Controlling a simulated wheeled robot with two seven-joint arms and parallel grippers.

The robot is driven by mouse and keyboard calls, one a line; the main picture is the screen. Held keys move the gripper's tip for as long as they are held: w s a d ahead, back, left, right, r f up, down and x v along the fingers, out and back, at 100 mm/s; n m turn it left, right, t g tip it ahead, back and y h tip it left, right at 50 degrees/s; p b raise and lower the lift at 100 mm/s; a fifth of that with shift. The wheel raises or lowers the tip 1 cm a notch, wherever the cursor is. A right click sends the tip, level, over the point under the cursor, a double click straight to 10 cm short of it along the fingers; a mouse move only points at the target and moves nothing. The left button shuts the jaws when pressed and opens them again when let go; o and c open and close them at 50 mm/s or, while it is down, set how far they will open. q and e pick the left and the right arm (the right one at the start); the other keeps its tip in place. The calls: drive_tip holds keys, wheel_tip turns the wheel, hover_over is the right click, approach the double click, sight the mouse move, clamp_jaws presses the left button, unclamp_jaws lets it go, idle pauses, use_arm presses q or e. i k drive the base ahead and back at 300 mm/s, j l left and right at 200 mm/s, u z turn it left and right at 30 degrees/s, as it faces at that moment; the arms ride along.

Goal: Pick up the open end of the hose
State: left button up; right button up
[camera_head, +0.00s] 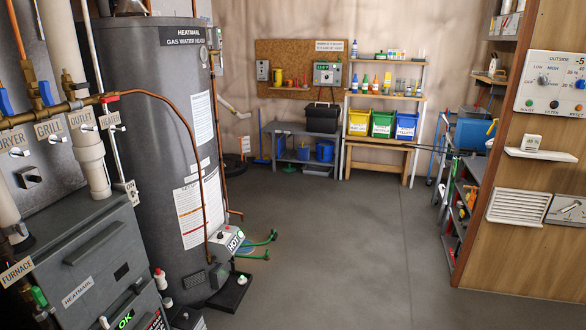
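A green hose (258,243) shows at the foot of the grey gas water heater (155,130), just right of its "HOT" control box (230,241). Two green ends stick out to the right close to the floor, one above the other. They are small, and I cannot tell which one is open. The rest of the hose is hidden or too small to follow. Neither of my grippers is in view.
The grey furnace (90,270) fills the lower left, with pipes above it. A shelf with colored bins (382,124) and a workbench (300,135) stand at the back. A wooden wall panel (530,190) is at the right. The middle floor is clear.

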sight(273, 233)
drive_tip(key=i, duration=2.3)
drive_tip(key=l+z, duration=0.05)
drive_tip(key=l, duration=0.05)
